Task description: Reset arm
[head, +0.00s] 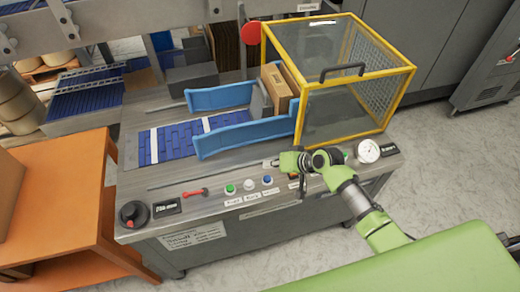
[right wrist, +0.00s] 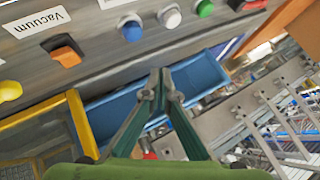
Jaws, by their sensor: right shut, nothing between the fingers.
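My right gripper (head: 274,162) is over the front control panel of the grey machine (head: 170,185), on a green arm that comes in from the lower right. In the right wrist view the fingertips (right wrist: 160,76) meet with nothing between them, so it is shut and empty. Behind the fingertips in that view are the panel edge and a blue guide rail (right wrist: 202,78). Whether the gripper touches the panel cannot be told. My left gripper is not in view.
A yellow-framed guard (head: 345,85) stands behind the gripper, with a brown carton (head: 278,86) beside it. The panel has green (head: 231,189), white (head: 249,185) and blue (head: 267,180) buttons, a red lever (head: 195,192) and a gauge (head: 367,150). An orange table (head: 55,200) stands left.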

